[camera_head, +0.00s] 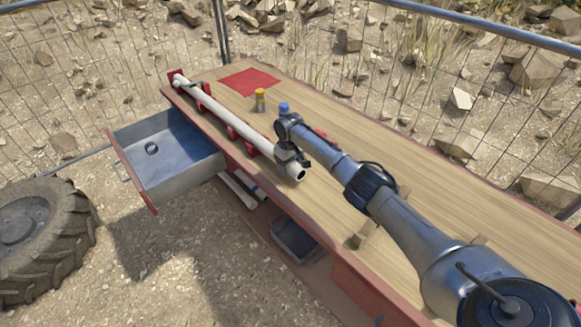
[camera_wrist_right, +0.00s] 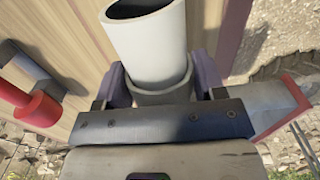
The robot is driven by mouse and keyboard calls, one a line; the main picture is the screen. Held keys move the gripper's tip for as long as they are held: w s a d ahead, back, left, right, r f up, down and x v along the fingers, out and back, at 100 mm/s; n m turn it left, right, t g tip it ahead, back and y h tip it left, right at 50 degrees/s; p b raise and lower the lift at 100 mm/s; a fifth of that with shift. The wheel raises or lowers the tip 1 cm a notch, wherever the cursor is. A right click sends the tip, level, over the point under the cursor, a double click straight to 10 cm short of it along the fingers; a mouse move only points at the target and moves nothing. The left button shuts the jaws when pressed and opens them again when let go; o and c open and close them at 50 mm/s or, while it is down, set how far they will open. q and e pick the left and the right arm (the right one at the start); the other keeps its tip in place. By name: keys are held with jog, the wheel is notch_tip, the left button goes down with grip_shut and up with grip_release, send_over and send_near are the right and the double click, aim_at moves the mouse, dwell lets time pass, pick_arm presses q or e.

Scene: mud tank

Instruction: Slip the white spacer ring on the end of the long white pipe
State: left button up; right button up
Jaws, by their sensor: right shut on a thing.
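The long white pipe (camera_head: 232,122) lies in red supports along the left edge of the wooden bench. Its open near end shows in the head view and at the top of the right wrist view (camera_wrist_right: 150,45). My right gripper (camera_head: 288,157) is at this near end. In the right wrist view its jaws (camera_wrist_right: 160,84) are shut on the white spacer ring (camera_wrist_right: 166,90), one finger on each side. The ring appears to sit around the pipe, a little back from the open end. In the head view the jaws largely hide the ring. My left gripper is not in view.
A red mat (camera_head: 249,81), a yellow-topped piece (camera_head: 260,100) and a blue-capped piece (camera_head: 284,108) are on the bench (camera_head: 420,180). A wire fence stands behind.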

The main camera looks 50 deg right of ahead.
jog(key=o, duration=0.8)
notch_tip(320, 180, up, 14)
jog(key=p, duration=0.3)
jog(key=shift+f+p, duration=0.1)
jog(key=shift+p, duration=0.2)
